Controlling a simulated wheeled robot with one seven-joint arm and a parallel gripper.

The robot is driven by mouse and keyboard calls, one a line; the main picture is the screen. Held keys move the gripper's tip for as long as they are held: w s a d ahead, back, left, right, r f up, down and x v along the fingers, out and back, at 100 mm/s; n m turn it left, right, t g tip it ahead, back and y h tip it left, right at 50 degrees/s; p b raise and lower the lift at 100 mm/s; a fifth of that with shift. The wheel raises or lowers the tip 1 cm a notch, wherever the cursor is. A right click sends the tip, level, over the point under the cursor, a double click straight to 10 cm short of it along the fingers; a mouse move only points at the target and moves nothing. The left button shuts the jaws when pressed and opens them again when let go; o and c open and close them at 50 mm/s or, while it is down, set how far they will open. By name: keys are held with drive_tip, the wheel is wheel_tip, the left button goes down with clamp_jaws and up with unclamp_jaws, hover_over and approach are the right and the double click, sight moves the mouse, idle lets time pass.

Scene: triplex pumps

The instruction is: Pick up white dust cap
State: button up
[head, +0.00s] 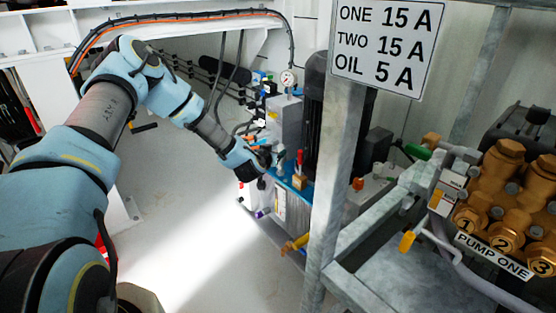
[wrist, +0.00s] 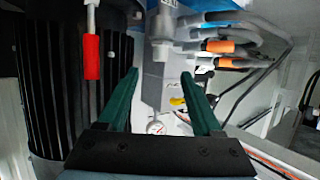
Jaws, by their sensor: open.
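I cannot pick out a white dust cap with certainty in either view. My gripper (head: 274,156) is at the end of my outstretched arm, close in front of the pump equipment in the middle of the head view. In the wrist view, my gripper (wrist: 160,74) shows two green fingers spread wide apart. Nothing is held between them. Beyond the fingers is a grey block (wrist: 160,85) with a small yellow part (wrist: 177,101). Parts of the equipment behind my gripper are hidden in the head view.
A red-sleeved lever (wrist: 92,57) and a black ribbed motor (wrist: 50,80) are left of the fingers. Hoses with orange bands (wrist: 218,46) are at the right. A steel post (head: 335,170) stands right of my gripper. Pump one (head: 505,200) is far right. Floor (head: 180,210) is clear.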

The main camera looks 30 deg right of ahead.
sight(280, 147)
drive_tip(key=b+x, duration=0.1)
drive_tip(key=x, duration=0.7)
drive_tip(key=shift+c, duration=0.4)
clamp_jaws()
